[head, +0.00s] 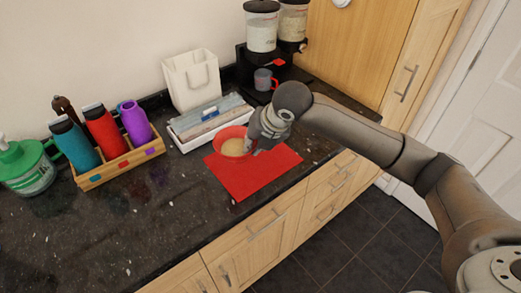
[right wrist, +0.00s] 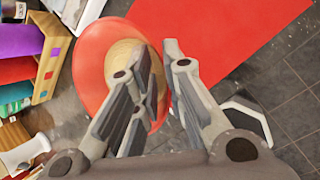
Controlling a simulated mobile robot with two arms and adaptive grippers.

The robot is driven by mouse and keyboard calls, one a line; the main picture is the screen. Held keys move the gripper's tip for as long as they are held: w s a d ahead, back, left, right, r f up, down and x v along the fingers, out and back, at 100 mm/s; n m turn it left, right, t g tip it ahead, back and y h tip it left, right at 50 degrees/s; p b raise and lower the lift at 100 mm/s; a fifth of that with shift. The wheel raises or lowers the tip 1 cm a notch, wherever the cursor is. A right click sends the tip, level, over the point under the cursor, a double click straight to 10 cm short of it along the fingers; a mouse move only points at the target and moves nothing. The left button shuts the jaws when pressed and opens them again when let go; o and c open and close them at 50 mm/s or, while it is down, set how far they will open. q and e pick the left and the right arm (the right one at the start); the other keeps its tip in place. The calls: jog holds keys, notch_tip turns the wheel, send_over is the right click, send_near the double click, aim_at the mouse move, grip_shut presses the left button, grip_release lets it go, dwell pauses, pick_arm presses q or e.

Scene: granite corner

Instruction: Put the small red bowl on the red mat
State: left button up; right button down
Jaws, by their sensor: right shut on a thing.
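The small red bowl (head: 221,134), tan inside, is at the back left part of the red mat (head: 250,181) in the head view. It overlaps the mat's edge in the picture; I cannot tell whether it rests on the mat or is held just above it. My right gripper (head: 254,146) is shut on the bowl's right rim. In the right wrist view the fingers (right wrist: 160,62) pinch the rim of the bowl (right wrist: 91,62), with the mat (right wrist: 215,35) beyond. My left gripper is not in view.
A wooden crate (head: 122,165) with coloured bottles stands left on the dark counter, beside a green-lidded jar (head: 27,168). A white tray (head: 212,122), a white holder (head: 191,80) and a dispenser (head: 262,28) with a mug (head: 264,79) stand behind. The front left counter is clear.

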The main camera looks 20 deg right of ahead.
jog(key=w+f, duration=0.1)
jog(key=d+f, duration=0.1)
jog(key=f, duration=0.1)
jog(key=w+d+f, duration=0.1)
jog(key=shift+w+d+f+p, duration=0.1)
jog(key=shift+w+f+p, duration=0.05)
jog(key=shift+w+p, duration=0.2)
jog(key=shift+w+d+f, duration=0.2)
jog(key=shift+f, duration=0.25)
notch_tip(320, 180, down, 3)
jog(key=shift+w+d+p, duration=0.1)
jog(key=shift+d+p, duration=0.05)
jog(key=shift+p, duration=0.75)
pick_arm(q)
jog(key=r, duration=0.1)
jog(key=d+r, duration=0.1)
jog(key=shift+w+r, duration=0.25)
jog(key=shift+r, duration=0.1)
pick_arm(e)
jog(key=shift+f, duration=0.2)
jog(key=shift+f, duration=0.2)
jog(key=c, duration=1.5)
grip_release()
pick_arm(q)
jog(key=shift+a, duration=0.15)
pick_arm(e)
jog(key=shift+r, duration=0.1)
